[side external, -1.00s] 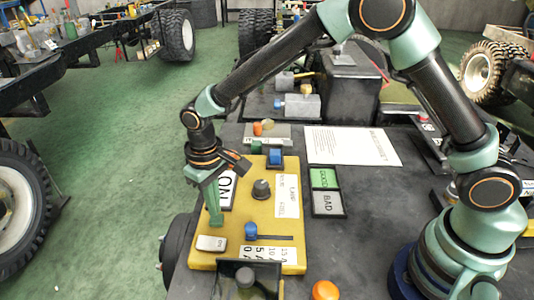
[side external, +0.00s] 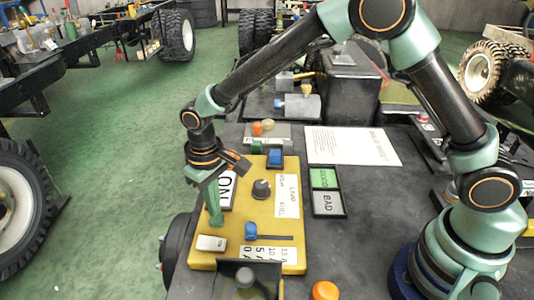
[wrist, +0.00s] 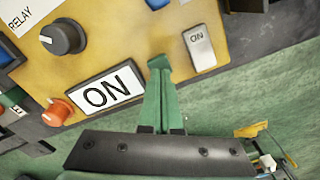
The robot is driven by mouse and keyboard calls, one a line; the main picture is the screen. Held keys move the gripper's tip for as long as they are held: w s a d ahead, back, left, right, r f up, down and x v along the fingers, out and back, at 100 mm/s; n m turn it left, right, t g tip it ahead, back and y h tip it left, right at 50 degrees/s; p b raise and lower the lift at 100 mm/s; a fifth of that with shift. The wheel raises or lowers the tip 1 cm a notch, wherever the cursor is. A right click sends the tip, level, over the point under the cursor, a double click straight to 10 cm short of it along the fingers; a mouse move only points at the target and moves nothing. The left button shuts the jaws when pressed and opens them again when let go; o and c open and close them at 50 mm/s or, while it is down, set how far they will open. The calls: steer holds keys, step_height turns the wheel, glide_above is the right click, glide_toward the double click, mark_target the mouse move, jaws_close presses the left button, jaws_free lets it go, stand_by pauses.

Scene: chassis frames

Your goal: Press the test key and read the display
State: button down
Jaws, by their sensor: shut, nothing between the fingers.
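The yellow test panel (side external: 268,215) lies on the dark bench top. Its white display (side external: 228,190) reads "ON", and it also shows in the wrist view (wrist: 106,93). A pale key (side external: 212,243) sits at the panel's near left corner. In the wrist view this key (wrist: 199,46) is marked "ON"; I see no "test" marking on it. My gripper (side external: 215,221) is shut and empty, pointing down over the panel between display and key. In the wrist view its green tips (wrist: 158,63) are left of the key, apart from it in the picture.
A dark knob (side external: 261,189), a blue slider (side external: 251,231) and a blue part (side external: 275,157) stand on the panel. An orange knob (wrist: 57,112) is beside the display. GOOD and BAD trays (side external: 326,192) and a paper sheet (side external: 352,146) lie to the right.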

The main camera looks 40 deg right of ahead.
steer(key=shift+f, duration=0.2)
steer(key=shift+f, duration=0.35)
steer(key=shift+f, duration=0.55)
steer(key=shift+r, duration=1.1)
steer(key=shift+r, duration=2.55)
